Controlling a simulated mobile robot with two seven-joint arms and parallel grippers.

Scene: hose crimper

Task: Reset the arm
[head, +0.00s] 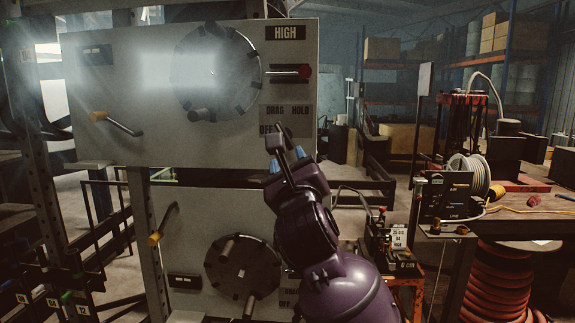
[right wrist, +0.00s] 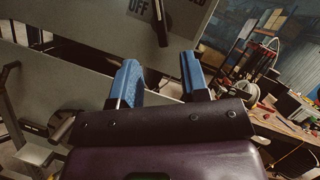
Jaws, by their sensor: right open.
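My right arm is raised in front of the crimper panels, and its purple right gripper (head: 287,159) is open and empty. In the right wrist view the two blue fingers (right wrist: 156,77) stand apart with nothing between them. A black selector lever (right wrist: 161,22) sits on the upper panel beyond the fingertips, beside the label OFF; the fingers look apart from it. In the head view this lever (head: 280,138) is just above the gripper. The upper grey panel (head: 130,65) carries a big round dial (head: 216,72). My left gripper is not in view.
A yellow-ended lever (head: 118,122) and a red-ended lever (head: 290,72) project from the upper panel. A cluttered workbench (head: 530,203) with a hose coil (head: 467,175) stands right.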

